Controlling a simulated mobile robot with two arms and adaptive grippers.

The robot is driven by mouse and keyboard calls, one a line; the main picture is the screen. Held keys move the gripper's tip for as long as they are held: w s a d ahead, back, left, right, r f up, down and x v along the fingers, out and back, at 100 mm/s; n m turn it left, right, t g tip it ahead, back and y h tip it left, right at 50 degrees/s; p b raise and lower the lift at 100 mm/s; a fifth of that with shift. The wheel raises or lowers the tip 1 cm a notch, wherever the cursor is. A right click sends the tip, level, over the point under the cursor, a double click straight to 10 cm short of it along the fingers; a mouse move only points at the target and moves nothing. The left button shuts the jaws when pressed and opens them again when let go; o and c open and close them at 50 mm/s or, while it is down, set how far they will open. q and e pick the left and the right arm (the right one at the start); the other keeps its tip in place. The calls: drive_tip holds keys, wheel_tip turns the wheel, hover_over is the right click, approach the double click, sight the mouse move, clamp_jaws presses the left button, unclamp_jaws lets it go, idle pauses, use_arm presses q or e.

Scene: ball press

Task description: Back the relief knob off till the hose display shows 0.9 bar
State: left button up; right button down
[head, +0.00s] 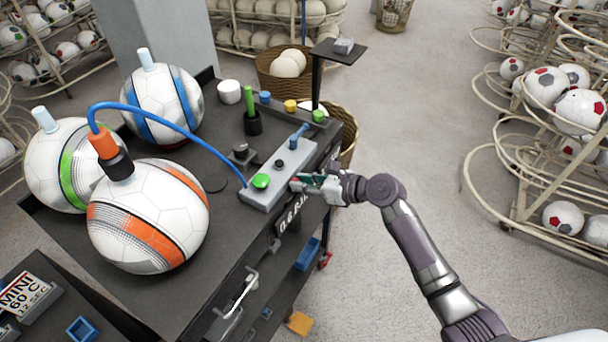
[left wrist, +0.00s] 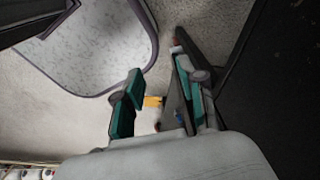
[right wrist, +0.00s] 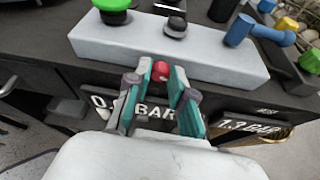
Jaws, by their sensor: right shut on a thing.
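The red relief knob (right wrist: 160,70) sits on the front face of the grey control block (head: 262,196) on the cart. My right gripper (head: 298,184) is shut on it; in the right wrist view its fingertips (right wrist: 161,82) stand on both sides of the knob. A display plate (head: 291,217) on the cart's front edge reads about 0.6 BAR in the head view; my fingers partly cover it in the right wrist view. A blue hose (head: 165,117) runs from the block to an orange and black coupling on the orange-striped ball (head: 160,228). My left gripper (left wrist: 155,78) is open and empty.
A green button (head: 261,181), a black knob (head: 280,163) and a blue lever (head: 298,137) are on the block's top. A second plate (right wrist: 250,126) reads about 1.3 BAR. Two more balls stand on the cart.

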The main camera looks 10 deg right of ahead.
use_arm(q)
wheel_tip(320, 180, up, 3)
drive_tip(key=shift+r+p, duration=0.1)
drive_tip(key=shift+p, duration=0.75)
use_arm(e)
drive_tip(key=shift+s+a+n+t+h, duration=0.1)
drive_tip(key=shift+n+t+h, duration=0.5)
drive_tip(key=shift+n, duration=0.6)
drive_tip(key=c, duration=1)
unclamp_jaws()
use_arm(q)
drive_tip(key=shift+a, duration=0.1)
use_arm(e)
drive_tip(key=v, duration=1.2)
drive_tip(key=shift+f, duration=0.15)
